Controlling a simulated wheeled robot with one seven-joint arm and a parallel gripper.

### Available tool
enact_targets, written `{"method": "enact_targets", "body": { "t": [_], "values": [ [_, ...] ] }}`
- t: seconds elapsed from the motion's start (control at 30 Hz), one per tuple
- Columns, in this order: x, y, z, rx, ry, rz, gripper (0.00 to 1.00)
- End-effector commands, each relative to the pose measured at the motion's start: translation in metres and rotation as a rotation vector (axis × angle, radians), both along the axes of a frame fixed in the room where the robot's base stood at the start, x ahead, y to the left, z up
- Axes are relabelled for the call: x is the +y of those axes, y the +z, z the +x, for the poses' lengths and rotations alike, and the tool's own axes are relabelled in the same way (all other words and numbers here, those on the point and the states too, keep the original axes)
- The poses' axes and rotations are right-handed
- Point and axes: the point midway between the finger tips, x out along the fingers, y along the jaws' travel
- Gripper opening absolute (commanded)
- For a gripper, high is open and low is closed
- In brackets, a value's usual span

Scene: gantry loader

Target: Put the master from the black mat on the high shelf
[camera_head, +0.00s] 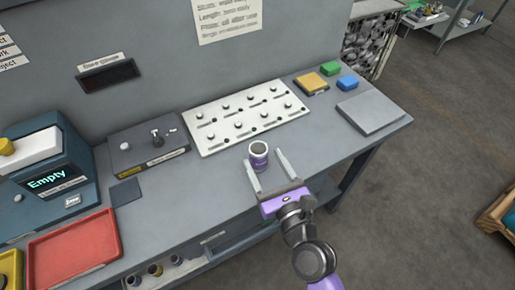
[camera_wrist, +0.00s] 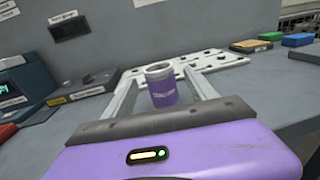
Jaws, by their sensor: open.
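A purple cylinder with a pale metal rim (camera_head: 258,155), seemingly the master, stands upright on the grey bench; its label shows in the wrist view (camera_wrist: 163,92). My gripper (camera_head: 265,161) is open, with one finger on each side of the cylinder near the fingertips. In the wrist view a gap shows on each side, so the fingers appear not to touch it. A small dark mat (camera_head: 125,192) lies on the bench to the left, with nothing on it. I cannot pick out the high shelf.
A white panel with several knobs (camera_head: 247,116) lies behind the cylinder. Yellow (camera_head: 311,82), green (camera_head: 330,68) and blue (camera_head: 347,83) blocks and a grey plate (camera_head: 369,113) are to the right. A red tray (camera_head: 75,250) is front left. Several small cylinders (camera_head: 155,270) sit under the bench.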

Motion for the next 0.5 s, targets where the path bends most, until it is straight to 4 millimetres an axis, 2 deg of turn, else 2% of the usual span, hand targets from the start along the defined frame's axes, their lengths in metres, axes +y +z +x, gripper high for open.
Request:
{"method": "enact_targets", "body": {
  "t": [0.03,0.2,0.5],
  "values": [
    [-0.005,-0.003,-0.01,0.003,-0.001,0.001,0.66],
    [-0.017,-0.002,-0.033,0.003,0.001,0.001,0.66],
    [-0.023,0.0,-0.046,0.0,0.002,0.001,0.66]
  ]
}}
